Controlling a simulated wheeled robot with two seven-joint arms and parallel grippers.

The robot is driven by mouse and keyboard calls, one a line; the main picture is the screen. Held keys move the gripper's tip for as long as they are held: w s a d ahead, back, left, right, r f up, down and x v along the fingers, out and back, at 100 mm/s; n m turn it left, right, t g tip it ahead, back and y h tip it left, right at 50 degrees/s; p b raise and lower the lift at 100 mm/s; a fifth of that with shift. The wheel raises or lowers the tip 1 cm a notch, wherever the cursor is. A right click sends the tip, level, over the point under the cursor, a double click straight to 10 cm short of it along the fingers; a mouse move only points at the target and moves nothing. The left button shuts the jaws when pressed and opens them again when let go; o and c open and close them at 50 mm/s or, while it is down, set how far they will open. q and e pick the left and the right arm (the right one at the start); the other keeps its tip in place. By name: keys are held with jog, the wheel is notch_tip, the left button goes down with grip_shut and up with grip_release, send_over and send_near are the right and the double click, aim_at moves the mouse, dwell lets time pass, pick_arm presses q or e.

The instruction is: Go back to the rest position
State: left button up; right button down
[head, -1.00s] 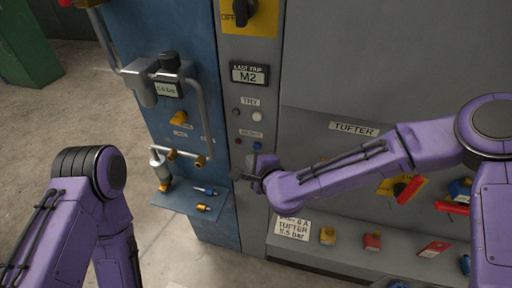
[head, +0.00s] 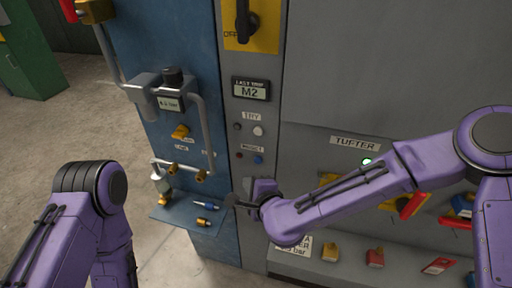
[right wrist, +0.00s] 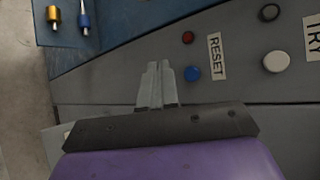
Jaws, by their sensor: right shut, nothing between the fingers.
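My right arm reaches in from the right in the head view. Its gripper (head: 236,200) is low in front of the grey panel, below the blue reset button (head: 258,160). In the right wrist view the gripper's two grey fingers (right wrist: 155,85) are together with nothing between them. The fingertips lie left of the blue button (right wrist: 192,73) and the RESET label; I cannot tell the exact gap to the panel. My left arm shows at the lower left of the head view; its gripper is out of the frame.
A small blue shelf (head: 186,221) with fittings juts out left of my right gripper. Pipes and a gauge (head: 168,103) are above it. Red and yellow parts (head: 375,257) sit on the ledge under my right arm. Floor (head: 60,130) is clear at left.

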jog(key=s+d+f+n+g+h+b, duration=0.1)
jog(key=s+d+f+n+g+h, duration=0.15)
jog(key=s+d+f, duration=0.5)
jog(key=s+d+f+n+g+h+b, duration=0.1)
jog(key=s+d+f+n+g, duration=0.25)
jog(key=f, duration=0.75)
jog(key=s+d+f+n+g+h+b, duration=0.1)
jog(key=s+d+f+n+h, duration=0.1)
jog(key=s+d+f, duration=0.4)
jog(key=s+d+f+n+g+h+b, duration=0.1)
jog(key=s+d+f, duration=0.5)
jog(key=s+d, duration=0.6)
jog(key=shift+s+d+n+g+h, duration=0.15)
jog(key=shift+d+n+g+h, duration=0.35)
jog(key=shift+n+h, duration=0.35)
